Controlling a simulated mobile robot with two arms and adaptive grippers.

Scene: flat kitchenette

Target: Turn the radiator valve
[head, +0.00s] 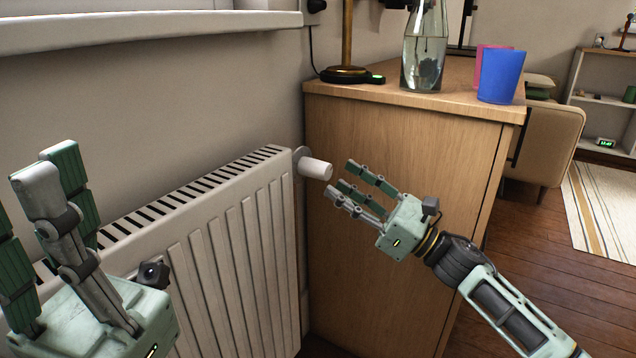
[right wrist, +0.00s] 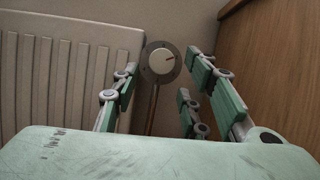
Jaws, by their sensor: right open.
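The radiator valve (head: 316,168) is a white knob at the upper right end of the white radiator (head: 225,235). In the right wrist view the valve (right wrist: 162,61) faces me as a round white dial with a dark mark, on a grey round plate. My right gripper (head: 354,190) is open and empty, just right of the valve and apart from it. In the wrist view its fingers (right wrist: 158,90) stand either side of the valve, which lies beyond them. My left gripper (head: 30,190) is at the lower left, in front of the radiator, with its fingers pointing up and apart.
A wooden cabinet (head: 400,135) stands close on the right of the valve. On it are a lamp (head: 346,74), a glass bottle (head: 424,50), a blue cup (head: 501,77) and a pink cup (head: 481,62). A window sill (head: 150,27) juts out above the radiator. A pipe (right wrist: 152,108) runs down below the valve.

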